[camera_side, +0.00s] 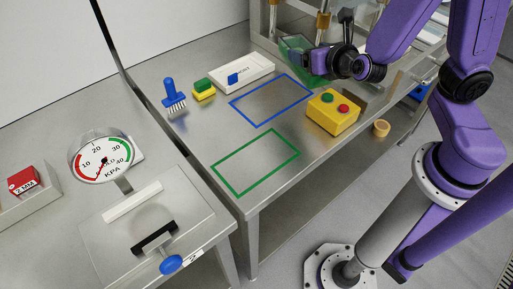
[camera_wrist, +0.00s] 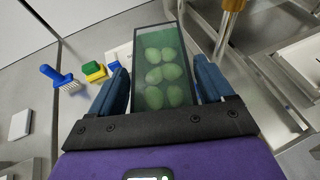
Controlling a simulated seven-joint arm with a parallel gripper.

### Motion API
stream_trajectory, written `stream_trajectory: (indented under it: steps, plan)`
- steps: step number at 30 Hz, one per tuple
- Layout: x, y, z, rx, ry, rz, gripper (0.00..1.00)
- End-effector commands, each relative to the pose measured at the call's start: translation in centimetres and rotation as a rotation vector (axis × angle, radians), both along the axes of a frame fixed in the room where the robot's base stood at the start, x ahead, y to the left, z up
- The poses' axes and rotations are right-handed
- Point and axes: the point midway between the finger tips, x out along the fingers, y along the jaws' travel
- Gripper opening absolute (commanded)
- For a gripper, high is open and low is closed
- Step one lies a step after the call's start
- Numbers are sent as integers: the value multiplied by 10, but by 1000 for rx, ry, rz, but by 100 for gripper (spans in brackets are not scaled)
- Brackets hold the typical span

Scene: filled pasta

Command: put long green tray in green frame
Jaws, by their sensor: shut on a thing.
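The long green tray (camera_wrist: 143,98) is dark-rimmed and holds several light green filled pasta pieces in the wrist view. My gripper (camera_wrist: 166,88) has a blue finger on each side of the tray and is shut on it. In the side view the tray (camera_side: 293,47) is a see-through green shape at the back of the table, partly hidden by my gripper (camera_side: 318,56). It appears raised and tilted. The green frame (camera_side: 233,183) is an empty outline on the near part of the metal table.
An empty blue frame (camera_side: 247,122) lies beyond the green one. A yellow box with buttons (camera_side: 333,113) stands at the right edge. A blue brush (camera_side: 173,96), a green-yellow sponge (camera_side: 204,90) and a white box (camera_side: 242,73) stand behind. A gauge (camera_side: 103,158) is left.

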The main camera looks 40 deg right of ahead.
Motion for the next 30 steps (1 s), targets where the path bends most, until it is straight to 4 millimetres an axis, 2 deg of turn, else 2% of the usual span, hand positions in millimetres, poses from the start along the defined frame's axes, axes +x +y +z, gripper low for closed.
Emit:
stream_trajectory:
  steps: [1, 6, 9, 12, 18, 22, 30]
  plan:
    - [-1, 24, -8, -5, 4, 85, 42]
    - [-13, 99, -30, -6, 3, 340, 42]
    - [-28, 136, -42, -4, 3, 466, 42]
    - [-43, 164, -51, -3, 1, 565, 42]
    - [-63, 194, -60, 0, -1, 673, 42]
    - [-66, 198, -69, -2, 0, 689, 42]
    - [-66, 197, -98, -1, 0, 687, 42]
